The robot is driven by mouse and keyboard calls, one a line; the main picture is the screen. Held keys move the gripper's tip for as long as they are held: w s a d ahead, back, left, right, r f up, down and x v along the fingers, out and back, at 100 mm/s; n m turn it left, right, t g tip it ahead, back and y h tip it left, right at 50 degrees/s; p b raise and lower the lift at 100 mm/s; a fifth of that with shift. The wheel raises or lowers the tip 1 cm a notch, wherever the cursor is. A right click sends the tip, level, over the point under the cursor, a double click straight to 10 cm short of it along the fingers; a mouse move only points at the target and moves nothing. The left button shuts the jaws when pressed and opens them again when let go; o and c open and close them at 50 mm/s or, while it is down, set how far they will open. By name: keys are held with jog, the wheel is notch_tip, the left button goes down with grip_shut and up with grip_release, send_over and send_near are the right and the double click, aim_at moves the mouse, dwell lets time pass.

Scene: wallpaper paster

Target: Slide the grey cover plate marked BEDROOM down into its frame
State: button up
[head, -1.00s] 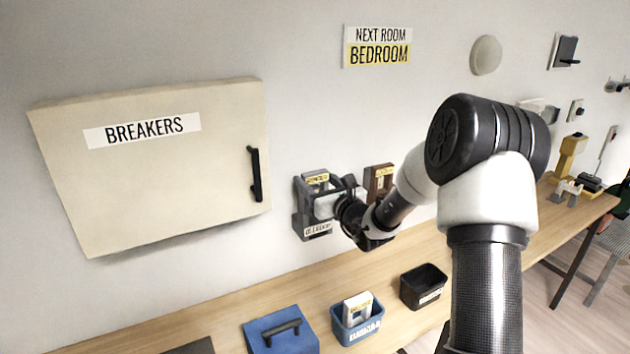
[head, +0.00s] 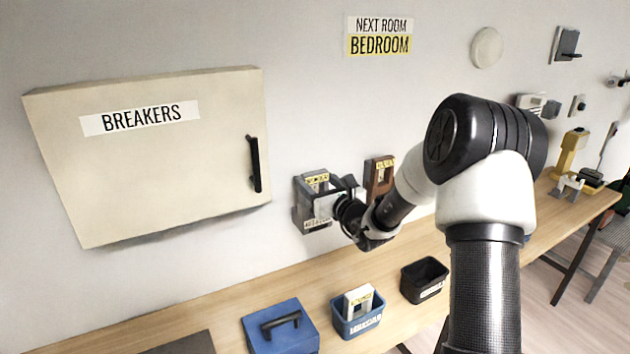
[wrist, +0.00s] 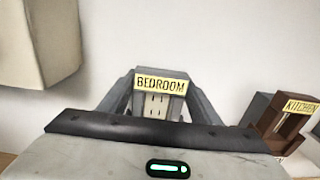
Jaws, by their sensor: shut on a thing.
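The grey cover plate (wrist: 177,87) carries a yellow BEDROOM label and shows in the wrist view just beyond my gripper. It also shows on the wall in the head view (head: 316,179). In the head view the frame (head: 300,215) has a pale label low down, partly covered by my gripper. My gripper (head: 324,205) is shut on the plate, in front of the frame.
A brown frame marked KITCHEN (wrist: 296,122) is close on the right. The BREAKERS cabinet (head: 150,180) juts out on the left. Below, the bench (head: 230,290) bears a blue box (head: 280,328), a blue bin (head: 357,320) holding a white plate, and a black bin (head: 424,280).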

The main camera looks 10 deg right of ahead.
jog(key=shift+f, duration=0.35)
jog(key=o, duration=1.1)
jog(key=v, duration=1.7)
jog(key=shift+s+r+b, duration=0.1)
jog(key=shift+s+b, duration=0.1)
jog(key=shift+b, duration=0.15)
